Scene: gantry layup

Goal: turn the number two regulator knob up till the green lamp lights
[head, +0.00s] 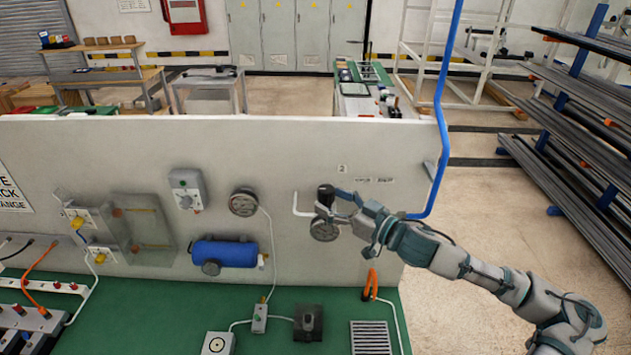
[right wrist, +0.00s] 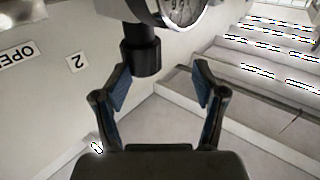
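The number two regulator has a black knob (head: 325,193) above a round gauge (head: 323,229) on the upright panel, below a small "2" label (head: 342,169). My right gripper (head: 343,203) is at the knob's right side. In the right wrist view, my right gripper (right wrist: 158,75) is open. The lower end of the black knob (right wrist: 140,57) reaches between its fingertips, closer to the left finger, with no clear grip. The gauge (right wrist: 178,10) is cut by the top edge. I cannot make out a lit green lamp. My left gripper is not in view.
A blue pipe (head: 440,125) runs down the panel's right edge. A blue tank (head: 224,253) and another gauge (head: 243,202) sit left of the regulator. A green bench top (head: 180,301) lies below, with a dark fixture (head: 308,323) and a vent grille (head: 371,338).

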